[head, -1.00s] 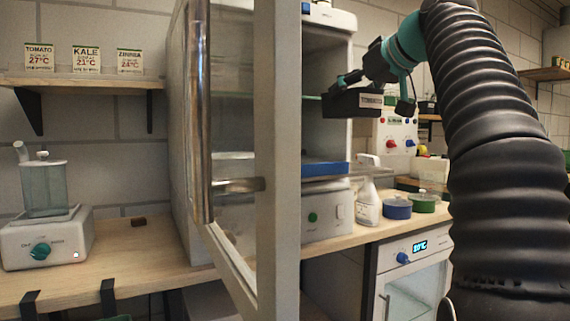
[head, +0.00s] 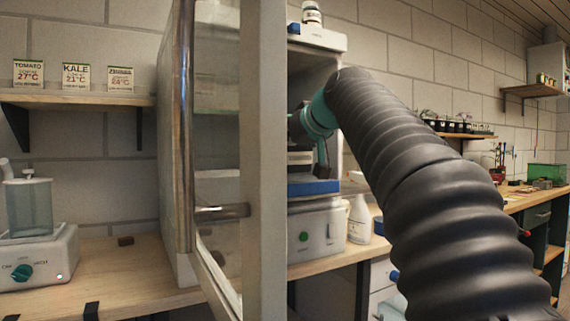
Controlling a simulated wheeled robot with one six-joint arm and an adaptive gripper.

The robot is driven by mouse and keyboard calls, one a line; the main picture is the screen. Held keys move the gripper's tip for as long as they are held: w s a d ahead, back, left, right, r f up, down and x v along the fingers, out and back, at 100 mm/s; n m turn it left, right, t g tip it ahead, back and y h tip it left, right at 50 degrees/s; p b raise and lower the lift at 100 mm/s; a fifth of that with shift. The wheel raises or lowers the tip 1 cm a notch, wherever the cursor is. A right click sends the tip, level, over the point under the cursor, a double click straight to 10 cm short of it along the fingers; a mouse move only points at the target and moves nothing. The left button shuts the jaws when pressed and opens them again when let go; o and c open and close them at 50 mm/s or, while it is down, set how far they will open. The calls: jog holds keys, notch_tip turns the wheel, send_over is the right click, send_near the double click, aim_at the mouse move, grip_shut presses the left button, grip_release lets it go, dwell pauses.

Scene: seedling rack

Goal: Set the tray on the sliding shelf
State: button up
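A dark tray (head: 300,157) shows only in part inside the cabinet, just above a blue-edged shelf (head: 313,188). I cannot tell whether it touches that shelf. The cabinet door frame hides the tray's left side. My gripper (head: 297,126) is inside the cabinet at the end of the teal wrist, mostly hidden behind the door frame. Its fingers and their hold on the tray do not show.
The open cabinet door (head: 264,160) stands close in front of the opening. A white spray bottle (head: 360,220) stands right of the cabinet. A humidifier-like device (head: 38,250) sits at left. Seed packets (head: 76,77) stand on a wall shelf (head: 75,99).

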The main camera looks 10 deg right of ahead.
jog(key=shift+f, duration=1.75)
jog(key=shift+f, duration=0.1)
jog(key=o, duration=1.4)
jog(key=shift+o, duration=0.2)
jog(key=v, duration=1.2)
jog(key=shift+b, duration=0.45)
